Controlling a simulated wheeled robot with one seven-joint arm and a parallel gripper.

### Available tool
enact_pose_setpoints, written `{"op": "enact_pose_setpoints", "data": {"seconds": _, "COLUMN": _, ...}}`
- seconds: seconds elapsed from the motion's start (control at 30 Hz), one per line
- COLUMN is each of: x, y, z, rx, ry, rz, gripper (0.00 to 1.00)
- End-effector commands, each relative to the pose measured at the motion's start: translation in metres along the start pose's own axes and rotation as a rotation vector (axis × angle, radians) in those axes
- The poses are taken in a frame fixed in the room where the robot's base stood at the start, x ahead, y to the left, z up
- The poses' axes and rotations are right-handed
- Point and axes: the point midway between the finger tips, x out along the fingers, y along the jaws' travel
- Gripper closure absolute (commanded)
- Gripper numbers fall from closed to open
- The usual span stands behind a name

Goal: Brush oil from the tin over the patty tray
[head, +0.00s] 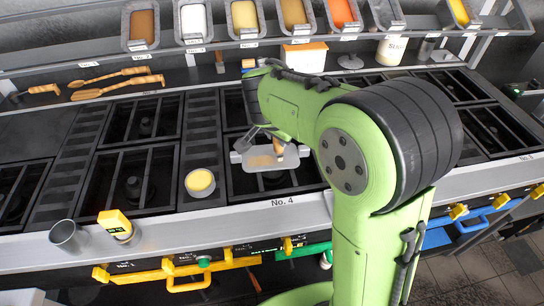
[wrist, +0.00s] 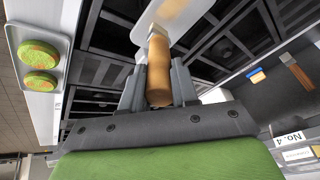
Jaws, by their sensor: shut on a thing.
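My gripper (head: 264,134) is shut on a wooden handle (wrist: 158,75), seen between the two fingers in the wrist view. I take it to be the brush; its bristles are not clear. The patty tray (wrist: 13,42), pale and rounded, lies at the left of the wrist view with two green-and-orange patties (wrist: 39,66) on it. I cannot make out these patties in the head view. The oil tin (head: 200,181), round with yellow contents, stands left of my gripper. A pale, tabbed tray-like thing (head: 240,160) with a tan patch is just under my gripper.
Black burner grates (head: 130,180) fill the cooktop. A metal cup (head: 66,236) and a yellow-topped container (head: 118,224) stand at the front left edge. Wooden utensils (head: 118,86) lie at the back left. A raised rack of food pans (head: 245,17) runs along the back.

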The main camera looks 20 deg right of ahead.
Motion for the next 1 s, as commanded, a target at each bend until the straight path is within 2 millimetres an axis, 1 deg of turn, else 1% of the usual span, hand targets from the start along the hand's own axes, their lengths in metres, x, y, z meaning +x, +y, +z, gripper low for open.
{"op": "enact_pose_setpoints", "data": {"seconds": 0.3, "x": 0.011, "y": 0.002, "z": 0.005, "rx": 0.000, "ry": 0.000, "rz": 0.000, "gripper": 1.00}}
{"op": "enact_pose_setpoints", "data": {"seconds": 0.43, "x": 0.009, "y": 0.004, "z": 0.002, "rx": 0.001, "ry": 0.000, "rz": 0.001, "gripper": 1.00}}
{"op": "enact_pose_setpoints", "data": {"seconds": 0.7, "x": 0.012, "y": 0.020, "z": -0.014, "rx": 0.002, "ry": 0.001, "rz": 0.001, "gripper": 1.00}}
{"op": "enact_pose_setpoints", "data": {"seconds": 1.0, "x": 0.013, "y": 0.019, "z": -0.013, "rx": 0.000, "ry": 0.000, "rz": 0.000, "gripper": 1.00}}
